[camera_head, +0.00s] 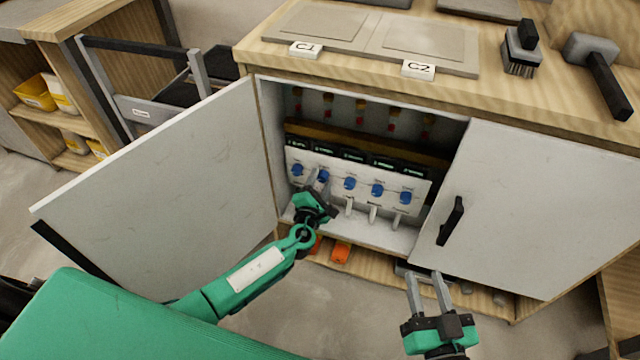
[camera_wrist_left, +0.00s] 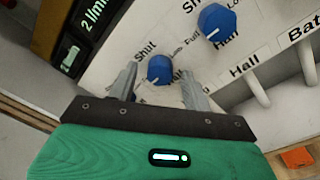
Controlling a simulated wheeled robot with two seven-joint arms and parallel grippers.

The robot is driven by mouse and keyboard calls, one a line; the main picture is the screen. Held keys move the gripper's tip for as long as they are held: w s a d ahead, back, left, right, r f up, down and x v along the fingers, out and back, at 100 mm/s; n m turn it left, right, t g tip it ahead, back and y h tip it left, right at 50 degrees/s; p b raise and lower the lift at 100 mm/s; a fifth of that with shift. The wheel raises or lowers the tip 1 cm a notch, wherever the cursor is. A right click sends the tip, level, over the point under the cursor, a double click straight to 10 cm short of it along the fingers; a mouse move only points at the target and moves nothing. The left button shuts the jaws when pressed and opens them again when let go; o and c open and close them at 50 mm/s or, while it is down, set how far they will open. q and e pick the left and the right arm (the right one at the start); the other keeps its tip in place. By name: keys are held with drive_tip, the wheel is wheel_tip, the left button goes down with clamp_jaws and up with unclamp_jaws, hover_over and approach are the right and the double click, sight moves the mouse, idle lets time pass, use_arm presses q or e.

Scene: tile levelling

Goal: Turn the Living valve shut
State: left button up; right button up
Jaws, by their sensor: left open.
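A white valve panel (camera_head: 334,180) inside the open cabinet carries a row of several blue knobs. My left gripper (camera_head: 318,184) is open at the second knob from the left (camera_head: 323,175). In the left wrist view the fingers (camera_wrist_left: 159,76) stand either side of a blue knob (camera_wrist_left: 158,68), with "Shut", "Low" and "Full" marks around it. Its name label is hidden by the gripper, so I cannot read whether it is Living. The knob to its right (camera_wrist_left: 215,20) is labelled "Hall". My right gripper (camera_head: 427,282) is open and empty before the right door.
The left cabinet door (camera_head: 165,170) stands open beside my left arm. The right door (camera_head: 530,210) has a black handle (camera_head: 451,221). Dark flow displays (camera_head: 353,155) sit above the knobs, pale pipes (camera_head: 373,213) below. Tiles, a brush (camera_head: 521,50) and a mallet (camera_head: 598,70) lie on top.

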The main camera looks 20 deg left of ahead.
use_arm(q)
drive_tip(key=c, duration=1)
